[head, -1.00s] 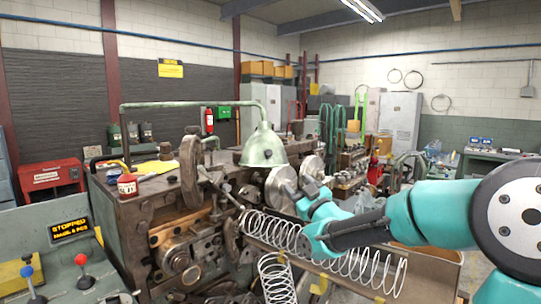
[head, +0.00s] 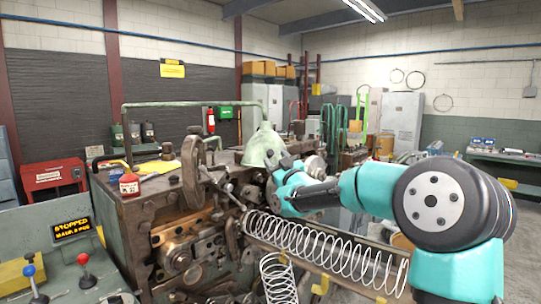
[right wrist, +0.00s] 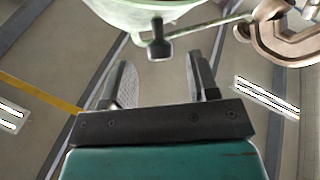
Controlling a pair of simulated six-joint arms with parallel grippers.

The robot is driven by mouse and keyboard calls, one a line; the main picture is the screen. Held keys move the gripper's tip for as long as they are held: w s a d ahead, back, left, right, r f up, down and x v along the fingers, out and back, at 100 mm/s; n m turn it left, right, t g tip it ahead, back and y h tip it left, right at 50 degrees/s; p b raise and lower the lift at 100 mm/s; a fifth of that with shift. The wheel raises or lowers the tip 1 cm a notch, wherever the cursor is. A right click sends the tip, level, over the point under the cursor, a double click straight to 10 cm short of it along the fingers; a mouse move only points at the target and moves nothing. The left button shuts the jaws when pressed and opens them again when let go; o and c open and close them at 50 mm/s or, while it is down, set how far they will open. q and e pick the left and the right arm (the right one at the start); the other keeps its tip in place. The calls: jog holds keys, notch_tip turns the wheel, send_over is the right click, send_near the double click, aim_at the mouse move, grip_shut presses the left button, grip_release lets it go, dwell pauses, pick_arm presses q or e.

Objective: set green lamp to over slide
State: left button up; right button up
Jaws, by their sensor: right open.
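The green lamp (head: 263,143) hangs from a green bent pipe arm (head: 180,104) above the coiler. Its pale green shade also shows at the top of the right wrist view (right wrist: 150,8), with a dark knob (right wrist: 158,42) hanging below it. My right gripper (head: 278,160) is at the lower right of the shade in the head view and covers part of it. In the right wrist view its two fingers (right wrist: 160,85) are apart and empty, with the knob ahead of them. The slide (head: 325,245) holds a long wire spring and lies below my right arm. My left gripper is not in view.
The coiler (head: 140,215) fills the middle left, with a handwheel (head: 192,172) left of the lamp. A control panel with a "STOPPED" display (head: 72,230) and two levers is at the lower left.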

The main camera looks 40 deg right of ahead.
aim_at(272, 156)
jog(key=shift+x, duration=2.25)
grip_shut()
